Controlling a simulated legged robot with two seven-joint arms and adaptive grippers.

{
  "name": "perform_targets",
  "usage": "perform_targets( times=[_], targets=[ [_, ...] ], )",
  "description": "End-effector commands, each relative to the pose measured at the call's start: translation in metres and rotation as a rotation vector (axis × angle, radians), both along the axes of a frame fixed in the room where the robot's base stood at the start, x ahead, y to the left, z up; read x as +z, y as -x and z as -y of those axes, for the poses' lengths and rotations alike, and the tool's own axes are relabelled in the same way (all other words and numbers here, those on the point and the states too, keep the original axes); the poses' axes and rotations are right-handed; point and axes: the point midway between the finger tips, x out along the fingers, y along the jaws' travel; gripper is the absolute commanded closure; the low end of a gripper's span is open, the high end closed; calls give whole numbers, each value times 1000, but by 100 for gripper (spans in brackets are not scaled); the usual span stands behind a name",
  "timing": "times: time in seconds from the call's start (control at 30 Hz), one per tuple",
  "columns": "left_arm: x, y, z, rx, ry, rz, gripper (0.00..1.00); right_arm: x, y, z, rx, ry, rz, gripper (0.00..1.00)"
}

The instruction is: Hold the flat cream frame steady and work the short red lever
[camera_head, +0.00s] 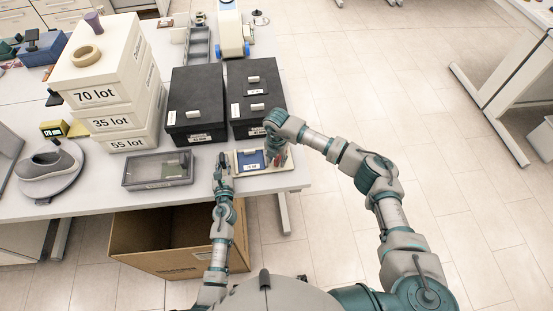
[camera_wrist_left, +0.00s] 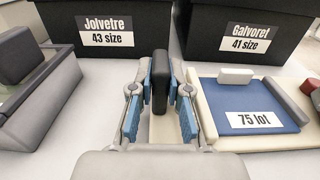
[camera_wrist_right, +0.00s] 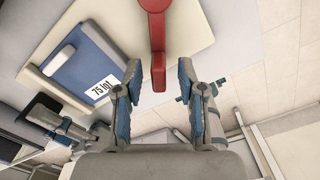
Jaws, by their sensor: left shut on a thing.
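The flat cream frame (camera_head: 286,182) lies near the table's front edge and carries a blue panel marked "75 lot" (camera_wrist_left: 254,120). It also shows in the right wrist view (camera_wrist_right: 195,35). My left gripper (camera_head: 223,163) is at the frame's left side, shut on an upright dark grip (camera_wrist_left: 160,82) that stands between its blue pads. The short red lever (camera_wrist_right: 157,45) is at the frame's right side. My right gripper (camera_wrist_right: 159,74) is open, with the lever's end between its fingertips and gaps on both sides. In the head view this gripper (camera_head: 275,145) partly hides the lever.
Two black shoe boxes (camera_head: 197,105) stand just behind the frame. A grey lidded case (camera_head: 158,170) lies to the left of my left gripper. White lot boxes (camera_head: 108,60) are stacked further left. An open cardboard box (camera_head: 150,240) is on the floor below the table edge.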

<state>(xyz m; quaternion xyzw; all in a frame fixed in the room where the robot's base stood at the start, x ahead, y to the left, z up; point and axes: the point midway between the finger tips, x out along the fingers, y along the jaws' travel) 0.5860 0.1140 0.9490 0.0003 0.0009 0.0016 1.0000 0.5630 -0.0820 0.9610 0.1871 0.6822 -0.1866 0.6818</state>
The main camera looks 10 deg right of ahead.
Motion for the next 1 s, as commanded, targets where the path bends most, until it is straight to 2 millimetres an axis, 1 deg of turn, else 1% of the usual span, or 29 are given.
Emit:
perform_targets(
  times=[0.1,0.3,0.33,0.37,0.4,0.47,0.5,0.73,0.9,1.0],
  targets=[
    [0,0,0,0,0,1,100,-4,0,0,1,0,0,60],
    [0,0,0,0,0,1,100,-4,0,0,1,-1,1,60],
    [0,0,0,0,0,1,100,-4,0,0,1,-1,1,63],
    [0,0,0,0,0,1,100,-4,0,0,1,-1,1,70],
    [0,0,0,0,0,1,100,-4,0,0,1,-1,1,80],
    [0,0,0,0,0,1,100,-4,0,0,1,-1,1,95],
    [0,0,0,0,0,1,100,-4,0,0,1,-1,1,100],
    [0,0,0,1,0,1,100,-4,0,0,-3,0,0,100],
    [0,0,0,1,0,1,100,-4,-3,-4,-76,0,0,100],
    [0,0,0,1,0,1,100,-4,-3,-4,-78,0,0,100]
  ],
)
